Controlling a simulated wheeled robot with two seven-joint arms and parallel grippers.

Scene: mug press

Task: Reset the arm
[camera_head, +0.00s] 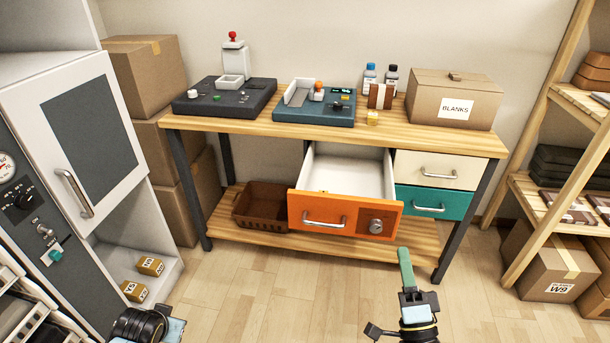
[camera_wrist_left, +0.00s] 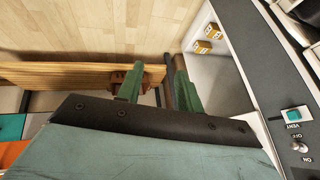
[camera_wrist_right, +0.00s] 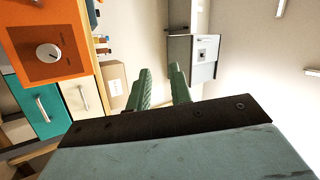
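My right gripper (camera_head: 404,254) points forward over the floor, in front of the open drawer and apart from it. In the right wrist view its two green fingers (camera_wrist_right: 160,72) stand apart with nothing between them. My left wrist shows at the bottom edge of the head view, but its fingers are out of that frame. In the left wrist view the left gripper's green fingers (camera_wrist_left: 159,65) stand apart and empty. The orange-fronted drawer (camera_head: 345,212) is pulled out of the workbench (camera_head: 200,122); a small yellowish item seems to lie inside.
A black press unit (camera_head: 225,98) and a blue unit (camera_head: 312,118) stand on the bench. A BLANKS box (camera_head: 453,100) is at its right. A brown basket (camera_head: 262,205) sits on the lower shelf. A cabinet (camera_head: 85,130) is left, shelving (camera_head: 560,130) right. The floor between is clear.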

